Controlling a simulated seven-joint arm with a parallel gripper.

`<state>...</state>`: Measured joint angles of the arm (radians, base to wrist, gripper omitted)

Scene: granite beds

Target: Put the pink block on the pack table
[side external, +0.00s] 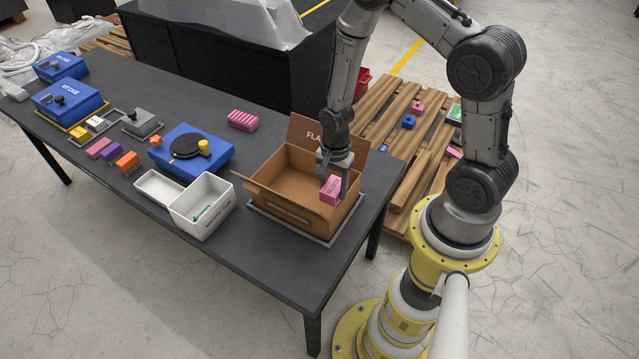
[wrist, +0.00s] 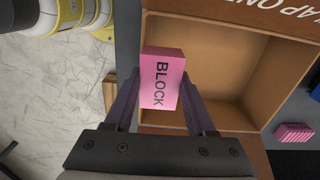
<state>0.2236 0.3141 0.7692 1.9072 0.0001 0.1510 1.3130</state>
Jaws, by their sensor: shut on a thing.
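The pink block (side external: 330,189), marked "BLOCK", is held in my gripper (side external: 335,180) over the right side of the open cardboard box (side external: 262,181). In the wrist view the pink block (wrist: 161,80) sits between the two fingers of my gripper (wrist: 160,100), which touch its sides. I cannot tell how high the block is above the box floor. The dark table (side external: 278,262) bears the box on a grey tray near its right end.
Blue cases (side external: 190,150) and small coloured blocks (side external: 100,148) fill the table's left part. A wooden pallet (side external: 415,150) with small items stands right. The table's front right corner is clear.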

